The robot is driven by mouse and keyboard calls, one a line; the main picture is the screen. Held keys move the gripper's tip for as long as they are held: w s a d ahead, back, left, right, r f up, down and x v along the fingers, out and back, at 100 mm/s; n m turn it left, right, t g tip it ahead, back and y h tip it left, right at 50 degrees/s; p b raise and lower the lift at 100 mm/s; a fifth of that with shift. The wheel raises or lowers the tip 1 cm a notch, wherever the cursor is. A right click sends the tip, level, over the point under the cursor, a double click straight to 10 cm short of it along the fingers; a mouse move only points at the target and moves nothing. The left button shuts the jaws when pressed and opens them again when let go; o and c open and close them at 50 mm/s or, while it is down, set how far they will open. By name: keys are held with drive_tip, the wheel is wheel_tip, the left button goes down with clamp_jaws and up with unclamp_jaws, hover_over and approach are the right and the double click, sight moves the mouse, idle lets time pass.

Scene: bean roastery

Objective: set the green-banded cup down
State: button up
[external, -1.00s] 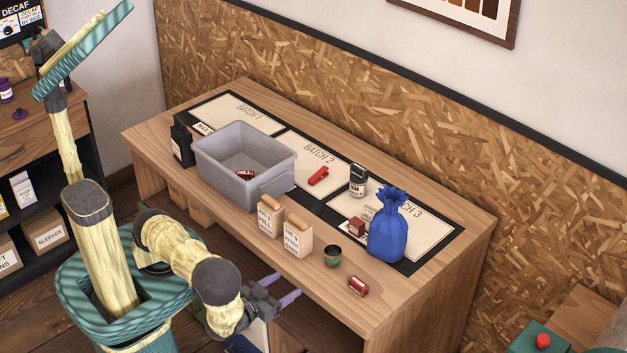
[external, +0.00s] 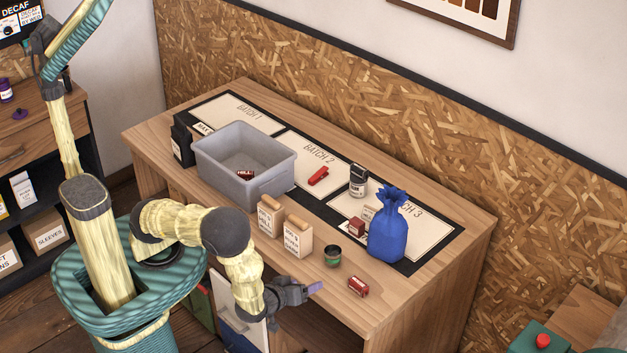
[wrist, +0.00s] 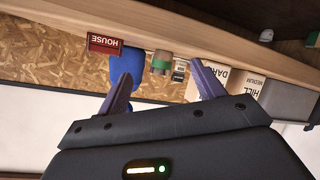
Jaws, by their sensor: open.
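The green-banded cup (external: 332,256) stands upright on the wooden table near its front edge, between the paper bags and the blue sack. It also shows in the wrist view (wrist: 162,62), upside down in the picture, between my fingers and beyond them. My gripper (external: 316,289) is open and empty, in front of the table's front edge and apart from the cup. Its two purple fingers show spread in the wrist view (wrist: 162,88).
A red HOUSE block (external: 358,287) lies right of the cup. A blue sack (external: 388,230) stands behind it. Two labelled bags (external: 298,238) stand to the left, near a grey bin (external: 240,188) holding a red item. Bare tabletop (external: 405,285) lies at the right.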

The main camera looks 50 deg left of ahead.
drive_tip(key=w+d+r+n+g, duration=0.1)
drive_tip(key=n, duration=0.1)
drive_tip(key=w+d+n+g+h+p, duration=0.1)
drive_tip(key=w+d+n+g, duration=0.1)
drive_tip(key=w+d+r+n+g+p, duration=0.1)
drive_tip(key=w, duration=0.1)
drive_tip(key=shift+w+d+r+n+g, duration=0.1)
drive_tip(key=shift+d+r+n+g, duration=0.2)
drive_tip(key=shift+n, duration=0.1)
drive_tip(key=w+r+n+g+h+p, duration=0.1)
drive_tip(key=w+r+n+g+h, duration=0.1)
drive_tip(key=w+r+n+g, duration=0.15)
wheel_tip(320, 180, up, 10)
drive_tip(key=n+g+p, duration=0.2)
drive_tip(key=n+g, duration=0.3)
drive_tip(key=n, duration=0.2)
hover_over(333, 257)
drive_tip(key=w+a, duration=0.1)
drive_tip(key=a, duration=0.3)
drive_tip(key=shift+w+r+t, duration=0.1)
drive_tip(key=shift+r+t, duration=0.1)
drive_tip(key=shift+t, duration=0.05)
